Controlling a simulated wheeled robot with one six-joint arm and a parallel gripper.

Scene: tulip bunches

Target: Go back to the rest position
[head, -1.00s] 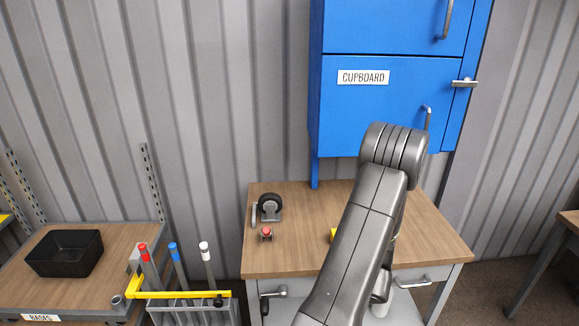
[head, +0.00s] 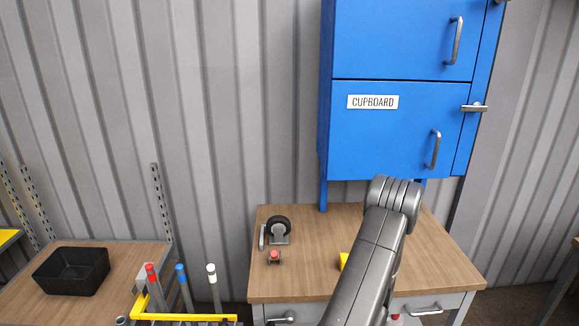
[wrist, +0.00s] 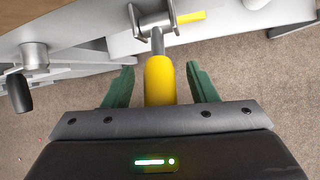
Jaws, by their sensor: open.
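My gripper (wrist: 163,80) shows in the wrist view with its two green fingers apart. A yellow handle (wrist: 159,80) on a metal shaft lies between the fingers, with a gap visible on each side. The shaft runs up to a metal bracket (wrist: 152,22). In the head view my arm reaches up from the bottom edge in front of the wooden workbench, and my gripper is hidden there.
The workbench (head: 330,285) carries a caster wheel (head: 279,228), a red-topped button (head: 273,257) and a partly hidden yellow thing (head: 344,261). A blue cupboard (head: 400,145) hangs behind. At left are a black bin (head: 70,272) and a rack with coloured handles. Carpet (wrist: 245,70) is clear.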

